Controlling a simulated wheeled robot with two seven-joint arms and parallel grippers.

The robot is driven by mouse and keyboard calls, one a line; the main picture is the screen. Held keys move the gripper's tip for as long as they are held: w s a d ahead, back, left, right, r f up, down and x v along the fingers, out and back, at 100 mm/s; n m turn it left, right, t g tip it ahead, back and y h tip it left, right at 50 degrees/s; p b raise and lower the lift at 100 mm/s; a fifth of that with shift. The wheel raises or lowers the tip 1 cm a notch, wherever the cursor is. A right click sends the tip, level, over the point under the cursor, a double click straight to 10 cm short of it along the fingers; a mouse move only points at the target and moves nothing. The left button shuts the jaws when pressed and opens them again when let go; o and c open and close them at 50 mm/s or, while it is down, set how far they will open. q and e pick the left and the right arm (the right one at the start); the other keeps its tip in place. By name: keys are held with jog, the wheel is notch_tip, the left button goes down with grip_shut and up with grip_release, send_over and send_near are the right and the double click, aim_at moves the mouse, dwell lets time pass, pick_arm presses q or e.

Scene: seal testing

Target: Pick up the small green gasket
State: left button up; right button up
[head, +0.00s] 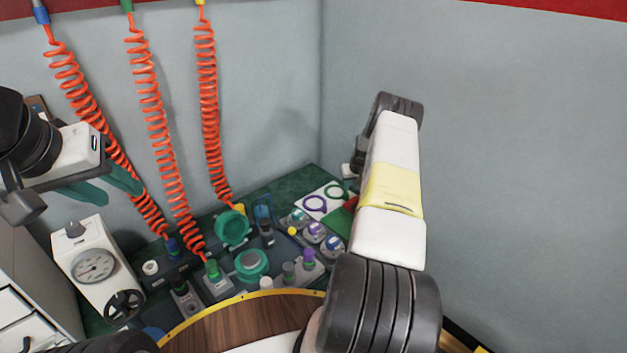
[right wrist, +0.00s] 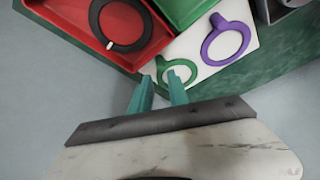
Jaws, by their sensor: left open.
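The small green gasket (right wrist: 194,70) is a ring with a tab, lying on a white board (right wrist: 205,66) beside a larger purple gasket (right wrist: 243,36). In the head view the green gasket (head: 346,189) lies near the wall corner, left of my right arm. My right gripper (right wrist: 157,77) is open, with its teal fingertips apart close to the green gasket. The right fingertip overlaps part of the ring in the picture; I cannot tell whether they touch. In the head view my right arm hides its fingers. My left gripper (head: 106,187) is open and empty at the left, above the bench.
A red tray (right wrist: 150,45) with a black gasket (right wrist: 122,47) and a green tray (right wrist: 190,8) adjoin the board. Several valves and fittings crowd the bench. A gauge box (head: 92,262) stands at left. Coiled orange hoses (head: 150,110) hang left of the board.

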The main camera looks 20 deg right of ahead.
aim_at(347, 194)
jog(key=shift+x, duration=3.6)
jog(key=shift+a, duration=0.1)
jog(key=shift+c, duration=0.2)
grip_shut()
